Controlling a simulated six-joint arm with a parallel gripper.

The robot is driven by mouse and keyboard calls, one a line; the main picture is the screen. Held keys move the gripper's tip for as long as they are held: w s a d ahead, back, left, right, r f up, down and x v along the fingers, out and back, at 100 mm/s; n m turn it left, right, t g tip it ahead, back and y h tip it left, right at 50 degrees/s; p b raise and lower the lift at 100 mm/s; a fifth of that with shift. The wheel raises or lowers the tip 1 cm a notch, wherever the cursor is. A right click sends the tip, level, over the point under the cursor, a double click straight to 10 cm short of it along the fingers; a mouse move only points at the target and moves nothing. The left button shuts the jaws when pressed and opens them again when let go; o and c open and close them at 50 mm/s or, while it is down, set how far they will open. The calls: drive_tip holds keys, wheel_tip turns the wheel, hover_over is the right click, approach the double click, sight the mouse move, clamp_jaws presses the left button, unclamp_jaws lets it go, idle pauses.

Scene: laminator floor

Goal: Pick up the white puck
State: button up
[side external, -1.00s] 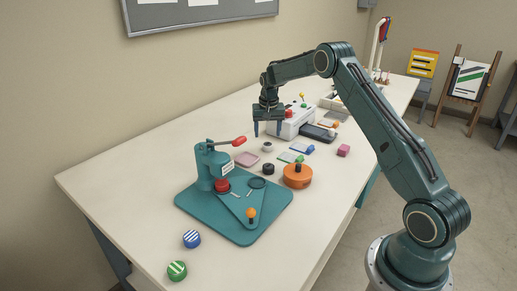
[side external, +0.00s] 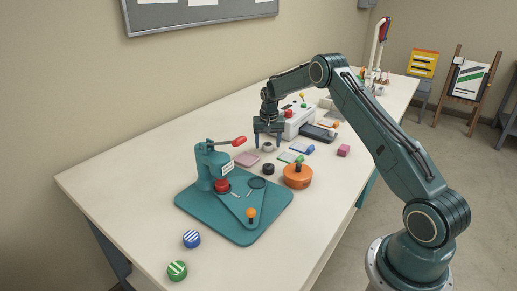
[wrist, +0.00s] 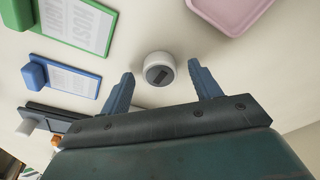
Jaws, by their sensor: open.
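The white puck (side external: 268,147) stands on the cream table behind the black puck. In the wrist view the white puck (wrist: 159,69) is round, with a grey top face bearing a small dark mark. My gripper (side external: 268,143) is open, pointing down at the puck. In the wrist view my gripper's two blue fingers (wrist: 159,82) are apart, one to each side of the puck's near edge, with the puck showing just beyond and between their tips. I cannot tell whether either finger touches it.
A pink tray (wrist: 228,12) lies close to the puck, with green (wrist: 78,22) and blue (wrist: 66,73) badge cards on its other side. A white laminator (side external: 298,121) stands behind my gripper. An orange round container (side external: 297,176) and a teal press (side external: 212,168) are nearer the camera.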

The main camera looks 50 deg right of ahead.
sight(268, 144)
drive_tip(key=c, duration=1.1)
drive_tip(key=shift+r, duration=0.1)
wheel_tip(268, 144, up, 20)
drive_tip(key=shift+f, duration=0.1)
idle(0.7)
